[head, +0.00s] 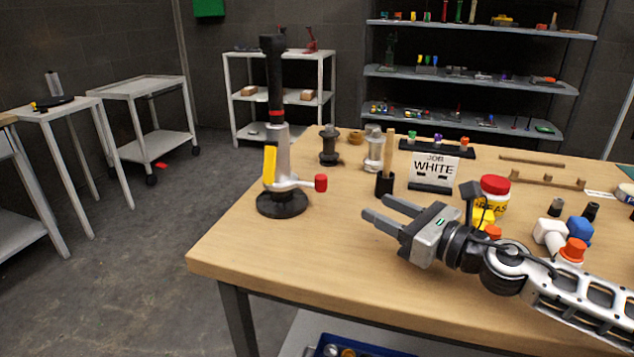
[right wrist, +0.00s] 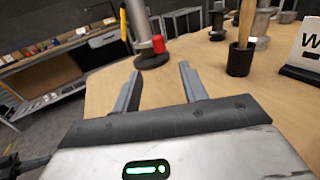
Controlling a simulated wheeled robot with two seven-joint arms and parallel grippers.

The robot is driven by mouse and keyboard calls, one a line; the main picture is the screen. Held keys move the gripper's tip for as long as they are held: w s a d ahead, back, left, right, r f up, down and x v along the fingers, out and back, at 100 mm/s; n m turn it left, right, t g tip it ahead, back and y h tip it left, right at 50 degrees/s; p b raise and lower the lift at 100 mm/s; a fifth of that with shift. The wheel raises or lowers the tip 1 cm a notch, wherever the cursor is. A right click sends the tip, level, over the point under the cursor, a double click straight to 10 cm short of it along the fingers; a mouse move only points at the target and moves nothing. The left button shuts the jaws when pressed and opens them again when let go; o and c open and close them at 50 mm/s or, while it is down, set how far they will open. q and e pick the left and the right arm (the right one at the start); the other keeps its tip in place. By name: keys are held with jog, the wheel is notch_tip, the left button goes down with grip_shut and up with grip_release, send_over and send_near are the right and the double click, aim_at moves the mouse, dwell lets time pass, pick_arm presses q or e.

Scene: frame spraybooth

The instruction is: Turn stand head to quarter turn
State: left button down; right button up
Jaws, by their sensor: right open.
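The stand (head: 280,160) is on the left part of the wooden workbench, upright on a round black base (head: 282,203). It has a grey body, a tall black top (head: 275,75) with a red ring, a yellow part on its left, and a lever with a red knob (head: 320,183) pointing right. In the right wrist view the red knob (right wrist: 158,43) shows beyond the fingertips. My right gripper (head: 378,208) is open and empty, right of and nearer than the stand, apart from it, fingers pointing left. My left gripper is not in view.
A black cup with a wooden handle (head: 385,182), a "JOB WHITE" sign (head: 433,172) and a red-lidded yellow jar (head: 492,194) stand to the right. Grey spools (head: 373,150) stand behind. The bench front between stand and gripper is clear.

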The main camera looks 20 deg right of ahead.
aim_at(326, 182)
jog(key=shift+w+a+r+p, duration=0.25)
jog(key=shift+w+r+p, duration=0.05)
jog(key=shift+r, duration=0.1)
jog(key=p+x, duration=0.1)
jog(key=x, duration=0.3)
jog(key=p+x, duration=0.1)
jog(key=x, duration=0.4)
jog(key=p+x, duration=0.1)
jog(key=x, duration=0.4)
jog(key=shift+w+a+f, duration=0.1)
jog(key=shift+a+f, duration=0.05)
jog(key=shift+f, duration=0.2)
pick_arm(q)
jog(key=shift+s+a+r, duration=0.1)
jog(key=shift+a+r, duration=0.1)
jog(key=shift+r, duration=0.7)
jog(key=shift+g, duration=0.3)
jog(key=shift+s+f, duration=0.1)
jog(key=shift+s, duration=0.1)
pick_arm(e)
grip_shut()
